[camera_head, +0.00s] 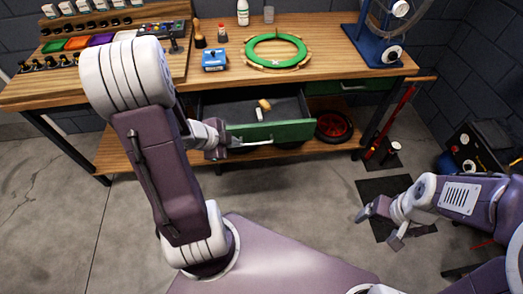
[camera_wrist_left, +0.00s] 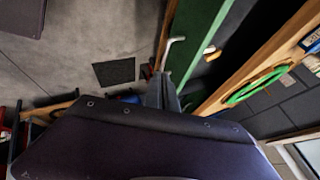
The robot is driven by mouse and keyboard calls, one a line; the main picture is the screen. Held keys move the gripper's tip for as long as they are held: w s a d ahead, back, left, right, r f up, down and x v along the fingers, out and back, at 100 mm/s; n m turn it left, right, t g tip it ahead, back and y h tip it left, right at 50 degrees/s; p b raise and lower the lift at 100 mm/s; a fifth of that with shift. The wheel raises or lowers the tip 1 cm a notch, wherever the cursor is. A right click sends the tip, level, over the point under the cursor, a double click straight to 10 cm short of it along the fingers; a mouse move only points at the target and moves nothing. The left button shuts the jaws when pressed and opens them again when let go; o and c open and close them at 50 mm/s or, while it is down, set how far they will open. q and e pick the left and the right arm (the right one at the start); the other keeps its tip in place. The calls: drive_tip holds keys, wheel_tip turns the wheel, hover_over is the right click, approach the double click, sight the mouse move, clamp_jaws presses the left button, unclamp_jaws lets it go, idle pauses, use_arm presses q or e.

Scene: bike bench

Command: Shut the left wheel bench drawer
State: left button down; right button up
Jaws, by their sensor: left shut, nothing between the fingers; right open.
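The left wheel bench drawer, with its green front (camera_head: 280,131), is pulled out under the bench top. A tan piece (camera_head: 264,104) and a small white piece lie inside it. My left gripper (camera_head: 236,145) is shut and empty at the left end of the green front; whether it touches is unclear. In the left wrist view the gripper (camera_wrist_left: 161,88) points toward the green front (camera_wrist_left: 198,42) and its pale handle (camera_wrist_left: 172,48). My arm hides part of the drawer's left side. My right gripper (camera_head: 381,227) is open and empty above the floor at the right.
The wooden bench top (camera_head: 320,55) carries a green ring (camera_head: 276,50), a blue box (camera_head: 215,60) and a blue stand (camera_head: 380,45). A second green drawer (camera_head: 345,88) sits flush at the right. A red-rimmed wheel (camera_head: 334,126) lies on the lower shelf. The floor before the drawer is clear.

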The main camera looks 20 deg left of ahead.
use_arm(q)
drive_tip(key=s+a+f+n+y, duration=0.1)
drive_tip(key=s+a+f+n, duration=0.25)
drive_tip(key=a, duration=0.35)
drive_tip(key=w+a+f+b, duration=0.1)
drive_tip(key=w+f+b, duration=0.4)
drive_tip(key=w+f, duration=0.2)
drive_tip(key=shift+w+f+m, duration=0.35)
drive_tip(key=shift+w, duration=0.55)
use_arm(e)
drive_tip(key=shift+s+f, duration=0.1)
drive_tip(key=shift+f, duration=2.8)
drive_tip(key=shift+r, duration=0.1)
